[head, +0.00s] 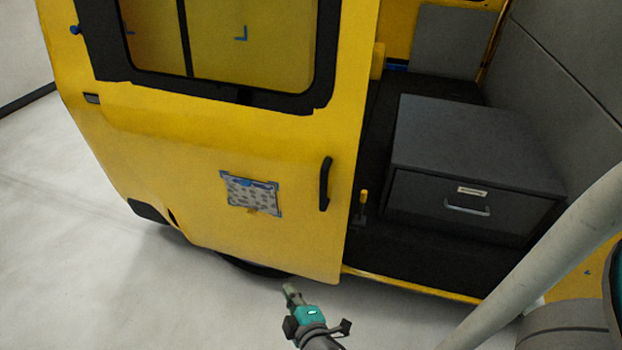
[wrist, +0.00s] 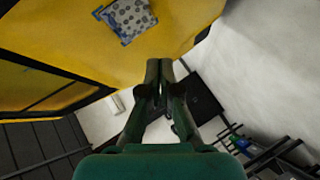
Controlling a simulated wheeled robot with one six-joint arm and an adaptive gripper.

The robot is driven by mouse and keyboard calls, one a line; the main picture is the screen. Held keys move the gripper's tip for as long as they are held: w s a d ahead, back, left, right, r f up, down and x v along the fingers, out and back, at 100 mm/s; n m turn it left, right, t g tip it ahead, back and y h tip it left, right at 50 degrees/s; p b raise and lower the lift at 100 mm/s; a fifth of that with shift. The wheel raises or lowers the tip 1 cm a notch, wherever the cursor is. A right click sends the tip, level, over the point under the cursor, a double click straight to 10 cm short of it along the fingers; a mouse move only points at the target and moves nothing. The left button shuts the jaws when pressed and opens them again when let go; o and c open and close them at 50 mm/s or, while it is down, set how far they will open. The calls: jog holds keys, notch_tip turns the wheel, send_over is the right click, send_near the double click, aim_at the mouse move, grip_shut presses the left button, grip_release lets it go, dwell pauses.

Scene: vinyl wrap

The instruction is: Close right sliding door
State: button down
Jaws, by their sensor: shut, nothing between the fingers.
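The yellow sliding door (head: 140,150) of a van fills the left half of the head view. It stands open, with the van's doorway showing to its right. It has a black-framed window and a black upright handle (head: 325,184) near its right edge. A grey patterned patch with blue corners (head: 251,194) is on the door; it also shows in the wrist view (wrist: 127,18). My gripper (head: 291,288) is below the door's lower right corner, apart from the handle. In the wrist view my gripper (wrist: 160,64) has its fingertips together and empty, with the yellow door panel beyond.
A dark grey drawer cabinet (head: 470,165) stands inside the doorway, with a small yellow-topped lever (head: 363,197) at its left. The yellow sill (head: 410,288) runs along the doorway's bottom. Pale floor (head: 120,280) is clear at the lower left. A pale slanted pole crosses the right side.

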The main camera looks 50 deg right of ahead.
jog(key=w+d+r+m+g+h, duration=0.3)
jog(key=w+d+r+h, duration=0.15)
jog(key=r, duration=0.55)
jog(key=w+d+r+m+g+h, duration=0.35)
jog(key=w+r+h, duration=0.25)
jog(key=r, duration=0.3)
jog(key=d+f, duration=0.1)
jog(key=d, duration=1)
jog(key=shift+s+d+n, duration=0.2)
jog(key=shift+d+n, duration=0.1)
jog(key=shift+n, duration=0.15)
jog(key=shift+s+d+f, duration=0.1)
